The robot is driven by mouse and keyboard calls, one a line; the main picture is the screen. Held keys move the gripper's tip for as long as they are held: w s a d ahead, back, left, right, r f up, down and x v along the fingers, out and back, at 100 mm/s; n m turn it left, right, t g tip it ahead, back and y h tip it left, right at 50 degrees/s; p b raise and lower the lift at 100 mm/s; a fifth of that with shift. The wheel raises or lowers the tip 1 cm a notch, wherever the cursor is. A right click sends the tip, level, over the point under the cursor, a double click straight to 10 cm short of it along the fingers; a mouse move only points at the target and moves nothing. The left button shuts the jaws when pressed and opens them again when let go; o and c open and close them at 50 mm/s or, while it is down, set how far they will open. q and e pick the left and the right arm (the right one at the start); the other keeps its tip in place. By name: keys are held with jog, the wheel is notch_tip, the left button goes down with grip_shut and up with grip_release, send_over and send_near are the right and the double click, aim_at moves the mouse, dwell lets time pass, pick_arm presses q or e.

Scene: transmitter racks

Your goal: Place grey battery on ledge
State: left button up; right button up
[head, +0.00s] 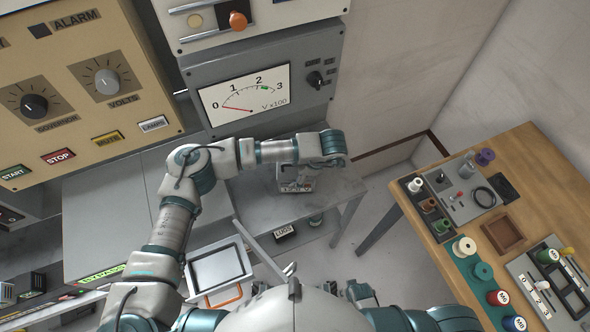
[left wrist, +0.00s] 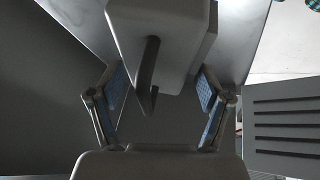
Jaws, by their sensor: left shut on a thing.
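My left arm comes in from the left, and its wrist hangs over a grey ledge (head: 343,188) below the meter cabinet. My left gripper (left wrist: 160,92) is shut on the grey battery (left wrist: 172,38), a pale block with a dark curved handle, between its two blue-padded fingers. In the head view the wrist hides most of the gripper; a small grey piece with red and white details (head: 295,184) shows just under it, close above or on the ledge. I cannot tell whether the battery touches the ledge. Grey parts at the bottom (head: 361,292) look like my right gripper; its opening is unclear.
The meter cabinet (head: 310,112) stands behind the ledge, and a beige alarm panel (head: 75,80) is at left. A grey tray (head: 218,266) and a LUGS box (head: 284,233) sit lower. A wooden table (head: 535,165) with several parts stands at right, with open floor between.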

pick_arm(q)
jog(key=o, duration=1.5)
jog(key=shift+d, duration=0.2)
jog(key=shift+o, duration=1.3)
jog(key=shift+d, duration=0.65)
jog(key=shift+a, duration=0.1)
